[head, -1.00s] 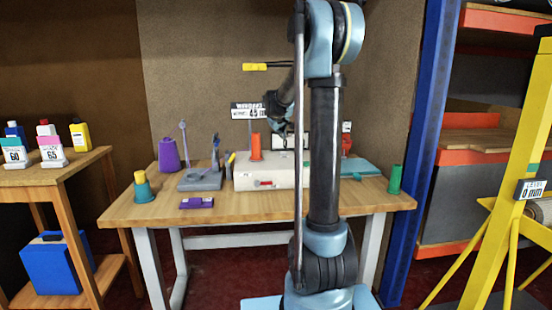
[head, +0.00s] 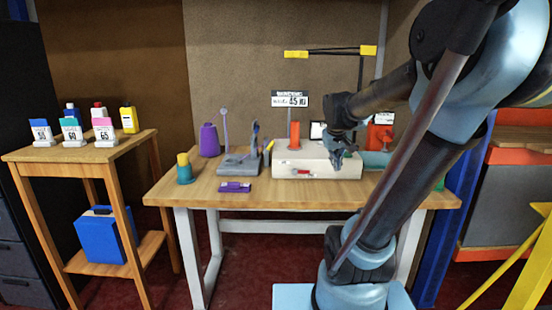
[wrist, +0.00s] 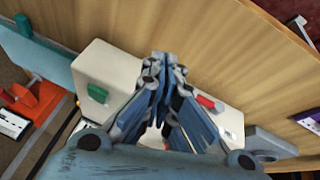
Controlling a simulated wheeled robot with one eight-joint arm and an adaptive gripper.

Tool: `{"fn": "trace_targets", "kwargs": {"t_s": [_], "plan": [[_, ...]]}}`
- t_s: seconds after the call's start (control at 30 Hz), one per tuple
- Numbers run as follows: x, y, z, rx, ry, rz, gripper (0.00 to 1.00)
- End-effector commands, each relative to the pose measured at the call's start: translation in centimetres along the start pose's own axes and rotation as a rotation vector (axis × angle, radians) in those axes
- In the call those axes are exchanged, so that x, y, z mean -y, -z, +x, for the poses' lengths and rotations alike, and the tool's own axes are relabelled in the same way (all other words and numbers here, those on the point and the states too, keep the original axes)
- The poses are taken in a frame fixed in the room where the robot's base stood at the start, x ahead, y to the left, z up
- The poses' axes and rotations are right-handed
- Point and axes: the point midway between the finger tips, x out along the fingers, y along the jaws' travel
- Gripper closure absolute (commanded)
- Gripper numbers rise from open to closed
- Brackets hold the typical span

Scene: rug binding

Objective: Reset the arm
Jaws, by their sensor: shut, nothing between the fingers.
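My gripper (head: 340,157) is above the front of a white box-shaped machine (head: 290,165) on the wooden workbench, with nothing held. In the wrist view my gripper (wrist: 163,72) has its fingers together, pointing toward the bench over the white machine (wrist: 110,65). A green button (wrist: 97,93) and a red switch (wrist: 207,103) show on either side of the fingers. I cannot tell whether the fingertips touch the machine. My arm crosses the right side of the head view and hides part of the bench.
A side table (head: 85,153) with bottles stands left. A blue post (head: 452,225) stands right.

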Motion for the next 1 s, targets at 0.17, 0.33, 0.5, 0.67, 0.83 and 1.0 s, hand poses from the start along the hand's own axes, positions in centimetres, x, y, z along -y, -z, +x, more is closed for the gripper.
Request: {"fn": "trace_targets", "kwargs": {"t_s": [0.17, 0.33, 0.5, 0.67, 0.83, 1.0], "plan": [[1.8, -6.5, 0.1, 0.055, 0.042, 0.046, 1.0], [3.7, -12.4, 0.5, 0.108, 0.083, 0.088, 1.0], [5.7, -17.9, 1.4, 0.16, 0.124, 0.125, 1.0], [7.1, -21.4, 2.1, 0.196, 0.151, 0.151, 1.0], [7.7, -23.1, 2.5, 0.214, 0.163, 0.162, 1.0], [7.8, -23.2, 2.5, 0.216, 0.165, 0.164, 1.0]]}}
